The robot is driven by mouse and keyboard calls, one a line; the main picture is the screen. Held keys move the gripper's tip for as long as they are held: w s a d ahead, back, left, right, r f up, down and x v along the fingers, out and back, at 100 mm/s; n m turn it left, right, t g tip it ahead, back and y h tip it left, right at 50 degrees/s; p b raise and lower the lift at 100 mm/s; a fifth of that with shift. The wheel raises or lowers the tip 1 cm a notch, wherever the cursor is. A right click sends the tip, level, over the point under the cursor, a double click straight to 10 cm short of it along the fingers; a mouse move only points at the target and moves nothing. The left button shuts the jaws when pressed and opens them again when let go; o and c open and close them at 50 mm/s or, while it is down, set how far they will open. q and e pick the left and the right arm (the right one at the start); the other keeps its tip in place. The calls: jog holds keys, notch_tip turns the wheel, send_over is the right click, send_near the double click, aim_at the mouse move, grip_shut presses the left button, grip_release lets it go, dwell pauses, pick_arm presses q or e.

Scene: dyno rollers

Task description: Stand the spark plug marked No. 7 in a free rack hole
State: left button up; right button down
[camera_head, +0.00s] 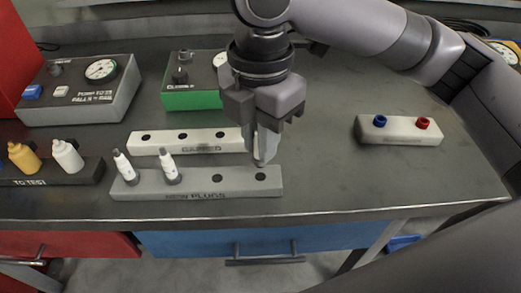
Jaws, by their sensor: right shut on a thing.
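My right gripper (265,150) is shut, pointing down at the right end of the white rack. What it holds is mostly hidden by the fingers; it appears to be a pale spark plug, and no number can be read. The white rack (200,149), lettered "GAPPED", shows several dark empty holes; its right end is behind the gripper. The grey rack (240,190), lettered "PLUGS", lies in front. Two white spark plugs stand tilted at its left, one at the end (124,165) and one beside it (168,166). Their marks are too small to read. Two holes at its right are empty.
A dark "TO TEST" rack (80,177) at left holds a yellow bottle-like piece (23,157) and a white one (67,156). A grey gauge box (85,95) and a green box (190,97) stand behind. A pale block (398,132) with blue and red knobs sits right.

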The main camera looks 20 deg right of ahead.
notch_tip(320, 180, down, 3)
jog(key=shift+r, duration=0.15)
jog(key=shift+f, duration=0.6)
jog(key=c, duration=1.1)
grip_release()
jog(key=shift+r, duration=0.1)
